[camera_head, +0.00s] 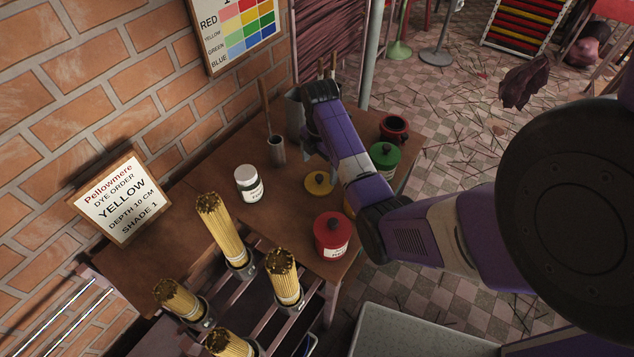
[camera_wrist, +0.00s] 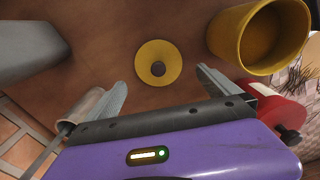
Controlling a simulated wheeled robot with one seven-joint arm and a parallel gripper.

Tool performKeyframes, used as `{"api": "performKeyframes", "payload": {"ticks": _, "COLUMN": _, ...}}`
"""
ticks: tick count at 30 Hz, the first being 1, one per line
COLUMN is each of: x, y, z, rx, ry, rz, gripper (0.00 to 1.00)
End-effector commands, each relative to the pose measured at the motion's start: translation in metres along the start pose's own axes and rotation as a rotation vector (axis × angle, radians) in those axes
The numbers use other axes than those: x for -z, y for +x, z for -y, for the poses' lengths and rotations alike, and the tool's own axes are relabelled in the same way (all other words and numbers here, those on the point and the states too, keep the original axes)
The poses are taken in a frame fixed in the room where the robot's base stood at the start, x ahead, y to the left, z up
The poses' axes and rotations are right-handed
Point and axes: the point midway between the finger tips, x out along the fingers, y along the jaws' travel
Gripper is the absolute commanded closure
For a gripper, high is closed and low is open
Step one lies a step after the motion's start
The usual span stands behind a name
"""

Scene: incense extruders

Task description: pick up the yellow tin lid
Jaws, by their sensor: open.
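The yellow tin lid (camera_head: 319,183) lies flat on the brown table, a round disc with a dark knob in its middle. In the wrist view the lid (camera_wrist: 158,63) is just beyond my gripper (camera_wrist: 160,88), roughly centred between the two grey fingers. My gripper is open and empty, and the lid is apart from the fingers. An open yellow tin (camera_wrist: 262,38) stands to the lid's right in the wrist view. In the head view my arm hides most of that tin and the gripper's fingers.
A red tin (camera_head: 332,236) and a green tin (camera_head: 384,158) stand near the lid. A white-lidded jar (camera_head: 248,183) and a metal cylinder with a stick (camera_head: 276,150) stand to its left. Bundles of yellow sticks (camera_head: 222,232) stand in a rack at the front.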

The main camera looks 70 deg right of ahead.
Motion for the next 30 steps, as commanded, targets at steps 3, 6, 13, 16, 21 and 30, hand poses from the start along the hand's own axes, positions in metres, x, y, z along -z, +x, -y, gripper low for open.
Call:
{"api": "performKeyframes", "payload": {"ticks": 3, "x": 0.000, "y": 0.011, "z": 0.000, "rx": 0.001, "ry": 0.001, "rz": 0.000, "gripper": 0.00}}
{"api": "performKeyframes", "payload": {"ticks": 6, "x": -0.001, "y": 0.022, "z": -0.001, "rx": 0.001, "ry": 0.002, "rz": 0.000, "gripper": 0.00}}
{"api": "performKeyframes", "payload": {"ticks": 13, "x": -0.002, "y": 0.053, "z": -0.002, "rx": 0.000, "ry": 0.002, "rz": 0.000, "gripper": 0.00}}
{"api": "performKeyframes", "payload": {"ticks": 16, "x": -0.002, "y": 0.060, "z": -0.002, "rx": -0.002, "ry": 0.002, "rz": 0.001, "gripper": 0.00}}
{"api": "performKeyframes", "payload": {"ticks": 21, "x": -0.003, "y": 0.061, "z": -0.003, "rx": -0.003, "ry": 0.003, "rz": 0.001, "gripper": 0.00}}
{"api": "performKeyframes", "payload": {"ticks": 30, "x": -0.002, "y": 0.061, "z": -0.003, "rx": -0.003, "ry": 0.003, "rz": 0.001, "gripper": 0.45}}
